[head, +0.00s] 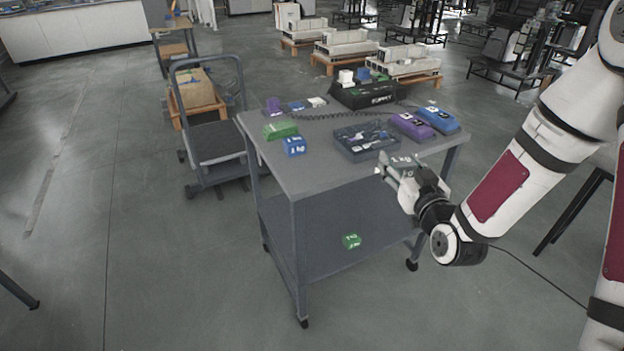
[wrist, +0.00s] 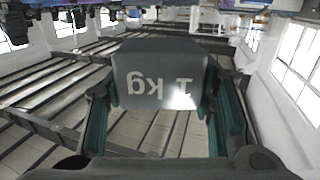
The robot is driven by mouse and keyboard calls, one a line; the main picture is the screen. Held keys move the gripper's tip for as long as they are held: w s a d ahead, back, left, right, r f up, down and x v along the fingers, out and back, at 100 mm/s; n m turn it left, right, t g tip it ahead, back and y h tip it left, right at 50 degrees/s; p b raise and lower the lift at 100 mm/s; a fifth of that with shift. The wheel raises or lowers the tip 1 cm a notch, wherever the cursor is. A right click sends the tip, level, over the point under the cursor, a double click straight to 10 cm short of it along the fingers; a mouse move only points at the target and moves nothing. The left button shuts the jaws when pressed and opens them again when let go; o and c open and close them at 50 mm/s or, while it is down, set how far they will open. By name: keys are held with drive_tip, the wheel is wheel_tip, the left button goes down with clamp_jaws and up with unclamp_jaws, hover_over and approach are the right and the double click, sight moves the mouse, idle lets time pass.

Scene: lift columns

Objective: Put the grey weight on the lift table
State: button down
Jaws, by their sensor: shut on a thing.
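The grey weight (wrist: 160,78), marked "1 kg", fills the middle of the wrist view, with its lettering upside down. It shows small and pale in the head view (head: 403,161). My gripper (wrist: 165,110) is shut on it, with teal-lined fingers on both sides. In the head view my gripper (head: 400,176) is at the front right edge of a grey wheeled table (head: 315,172); I cannot tell whether the weight is above its top or just beside it. A low wheeled platform with a push handle (head: 214,142) stands left of this table. The frames do not label either as the lift table.
The grey table top holds a dark tray of tools (head: 367,150), purple (head: 411,126) and blue (head: 439,119) blocks, a green block (head: 281,131), a blue block (head: 294,146) and a black box (head: 368,93). A green weight (head: 352,241) lies on its lower shelf.

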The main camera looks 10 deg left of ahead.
drive_tip(key=a+f+n+g+y+b, duration=0.2)
drive_tip(key=a+y+b, duration=0.3)
drive_tip(key=a+b, duration=0.3)
drive_tip(key=n+b, duration=0.1)
drive_tip(key=b, duration=0.2)
drive_tip(key=shift+f+n+b, duration=0.3)
drive_tip(key=shift+f+b, duration=0.1)
drive_tip(key=shift+w+a, duration=0.1)
drive_tip(key=b, duration=0.3)
hover_over(311, 171)
drive_tip(key=s+d, duration=0.1)
drive_tip(key=shift+d+f, duration=0.15)
drive_tip(key=shift+f, duration=0.45)
drive_tip(key=shift+w+a+f, duration=0.1)
drive_tip(key=shift+w+a, duration=0.2)
drive_tip(key=shift+a, duration=0.2)
drive_tip(key=shift+w+a+f, duration=0.2)
drive_tip(key=shift+a+f, duration=0.05)
drive_tip(key=shift+d+f+b, duration=0.1)
drive_tip(key=shift+f+b, duration=0.6)
drive_tip(key=shift+f, duration=0.6)
drive_tip(key=shift+f, duration=0.2)
